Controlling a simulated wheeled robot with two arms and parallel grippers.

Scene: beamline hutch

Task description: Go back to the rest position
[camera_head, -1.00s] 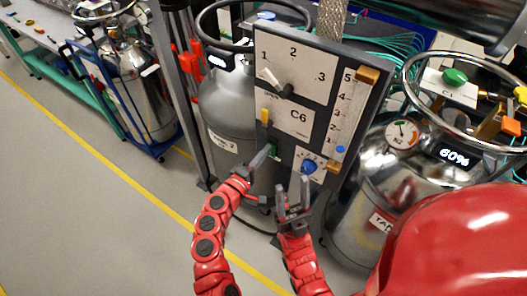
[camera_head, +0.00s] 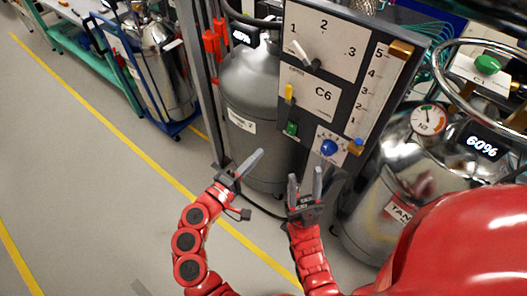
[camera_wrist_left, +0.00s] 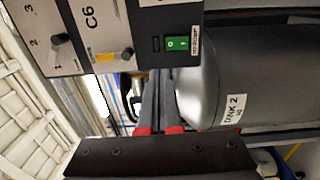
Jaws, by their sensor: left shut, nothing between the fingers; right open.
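My left gripper (camera_head: 258,156) is shut and empty, in front of the grey tank, below and left of the C6 panel (camera_head: 323,96). It touches nothing that I can see. In the left wrist view its two fingers (camera_wrist_left: 160,80) lie together below the green switch (camera_wrist_left: 178,43) of the panel. My right gripper (camera_head: 305,180) is open and empty, its fingers pointing up, below the blue knob (camera_head: 329,147). The green switch also shows at the panel's lower left in the head view (camera_head: 291,128).
The grey tank (camera_head: 262,90) stands behind my left gripper. A shiny tank (camera_head: 400,165) with a gauge and a 60% display stands at right. A blue trolley (camera_head: 178,125) with a steel vessel is at back left. The floor (camera_head: 90,190) at left is clear.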

